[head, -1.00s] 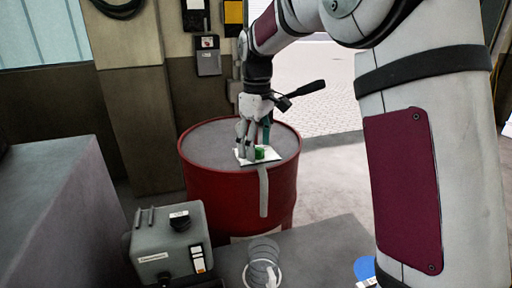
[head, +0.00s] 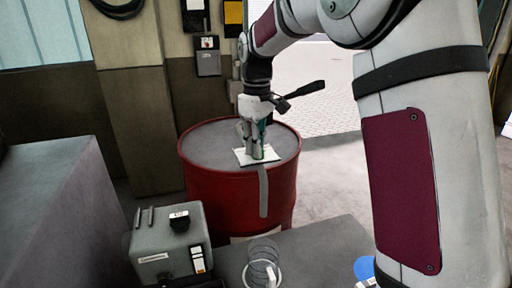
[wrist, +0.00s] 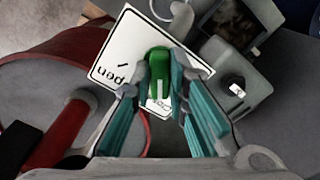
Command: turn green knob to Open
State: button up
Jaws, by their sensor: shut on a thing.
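The green knob (wrist: 159,66) sits on a white label plate (wrist: 108,52) in the wrist view. The plate reads "Open" to the left of the knob; a second word near the knob's lower end is partly covered. A pale mark on the knob points down in the picture, toward that covered word. My gripper (wrist: 157,82) is shut on the knob, one teal-padded finger on each side. In the head view my gripper (head: 258,152) points down at the plate (head: 245,157) on top of a red drum, and its fingers hide the knob.
The red drum (head: 215,190) has a grey strap (head: 263,192) down its front. A grey box with switches (head: 170,245) stands in front left, beside a coil (head: 263,262). In the wrist view a grey box with a black dial (wrist: 232,86) lies close right of the plate.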

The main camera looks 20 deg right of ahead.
jog(key=m, duration=0.8)
jog(key=shift+d+p, duration=0.1)
jog(key=shift+p, duration=0.3)
jog(key=m, duration=0.3)
jog(key=shift+d+m, duration=0.1)
jog(key=shift+m, duration=0.3)
jog(key=m, duration=0.3)
jog(key=shift+p, duration=0.4)
jog(key=o, duration=1.6)
jog(key=shift+c, duration=0.2)
